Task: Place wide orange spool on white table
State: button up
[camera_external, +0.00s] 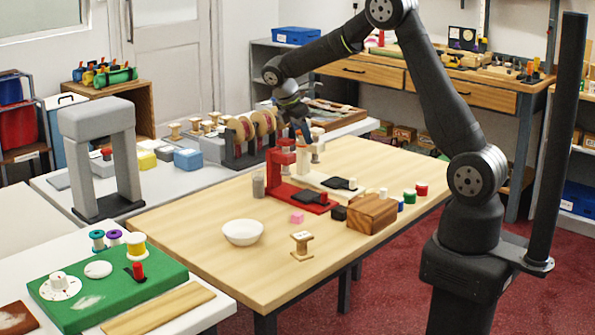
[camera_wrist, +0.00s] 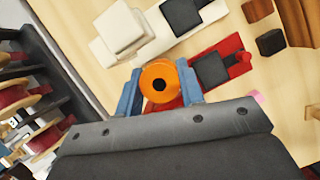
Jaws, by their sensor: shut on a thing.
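The orange spool (camera_wrist: 159,86) shows end-on in the wrist view, with a dark hole in its middle. My gripper (camera_wrist: 160,95) is shut on it, one blue finger on each side. In the external view my gripper (camera_external: 300,125) is above the far left part of the wooden table, near the red press; the spool is not clearly visible there. A white table (camera_external: 50,190) runs along the left and back, with a grey arch on it. Another white-topped table (camera_external: 215,300) is at the front left, bearing a green board.
The red press (camera_external: 287,170) and a cream press (camera_external: 316,175) stand below my gripper. A spool rack (camera_external: 243,155) is just left. A white bowl (camera_external: 243,232), a wooden spool (camera_external: 302,243) and a wooden block (camera_external: 371,213) are on the wooden table. The grey arch (camera_external: 78,125) stands tall.

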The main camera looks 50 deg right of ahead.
jog(key=w+d+r+m+g+y, duration=0.2)
jog(key=w+d+m+g+y, duration=0.15)
jog(key=w+m, duration=0.85)
jog(key=s+a+m, duration=0.2)
jog(key=a, duration=0.6)
notch_tip(320, 180, up, 5)
jog(key=s+d+n+t+h, duration=0.1)
jog(key=s+n+t+h, duration=0.35)
jog(key=s+n, duration=1.55)
jog(key=s+f+m, duration=0.2)
jog(key=s+f, duration=0.1)
jog(key=f, duration=0.7)
jog(key=shift+y, duration=0.3)
jog(key=w+a+f, duration=0.1)
jog(key=a+f, duration=0.1)
jog(key=a, duration=0.1)
jog(key=w+a+f, duration=0.1)
jog(key=a+f, duration=0.1)
jog(key=a, duration=0.2)
jog(key=w+a+f, duration=0.1)
jog(key=a+f, duration=0.1)
jog(key=a, duration=0.1)
jog(key=shift+w+a+f, duration=0.15)
jog(key=shift+w+a, duration=0.2)
jog(key=shift+w, duration=0.05)
jog(key=shift+f, duration=2)
